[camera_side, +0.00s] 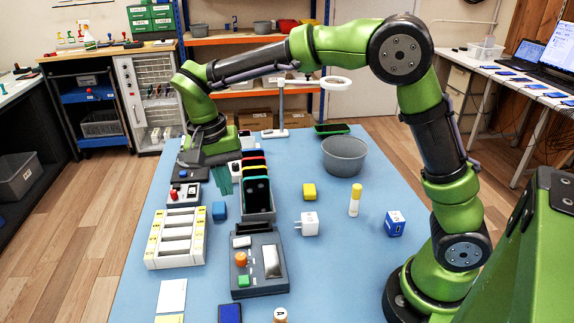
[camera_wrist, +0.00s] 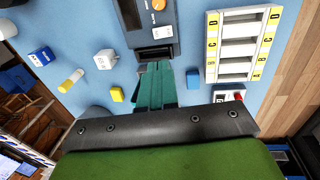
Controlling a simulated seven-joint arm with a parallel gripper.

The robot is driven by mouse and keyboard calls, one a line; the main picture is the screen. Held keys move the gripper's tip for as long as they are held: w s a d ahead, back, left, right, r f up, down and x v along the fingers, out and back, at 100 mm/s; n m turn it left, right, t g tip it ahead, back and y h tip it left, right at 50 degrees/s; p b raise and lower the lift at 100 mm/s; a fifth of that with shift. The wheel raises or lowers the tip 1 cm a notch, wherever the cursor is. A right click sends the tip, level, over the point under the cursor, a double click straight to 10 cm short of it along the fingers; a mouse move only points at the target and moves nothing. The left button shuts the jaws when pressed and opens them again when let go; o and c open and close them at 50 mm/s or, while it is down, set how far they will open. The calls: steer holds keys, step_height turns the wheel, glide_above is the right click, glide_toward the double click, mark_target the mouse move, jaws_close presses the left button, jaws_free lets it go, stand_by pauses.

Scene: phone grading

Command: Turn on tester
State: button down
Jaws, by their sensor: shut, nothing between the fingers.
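A dark grey device (camera_side: 241,288) with an orange knob (camera_side: 241,260), a green button (camera_side: 243,281) and a silver plate stands at the front of the blue mat. It also shows at the top of the wrist view (camera_wrist: 148,38). A small white and dark unit with a red part (camera_side: 181,193) stands further back on the left; it also shows in the wrist view (camera_wrist: 229,95). Which of the two is the tester carries no readable label. My gripper (camera_side: 224,186) has teal fingers, shut and empty, between the small unit and the phone rack, apparently above the mat.
A rack with phones (camera_side: 258,208) stands just right of my fingers. A white slotted tray (camera_side: 155,253) with yellow labels and a blue cube (camera_side: 219,210) lie left. A grey bowl (camera_side: 344,157), a white plug (camera_side: 308,224), a yellow block (camera_side: 309,191) and a glue stick (camera_side: 355,200) are right.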

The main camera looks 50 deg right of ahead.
mark_target(248, 240)
steer(key=shift+s+d+r, duration=0.1)
steer(key=shift+s+d, duration=0.2)
steer(key=f, duration=0.4)
steer(key=s+d+f, duration=0.1)
steer(key=f, duration=0.9)
steer(key=shift+s+d, duration=0.15)
steer(key=shift+s, duration=0.05)
steer(key=shift+s+d+f, duration=0.1)
steer(key=shift+f, duration=0.15)
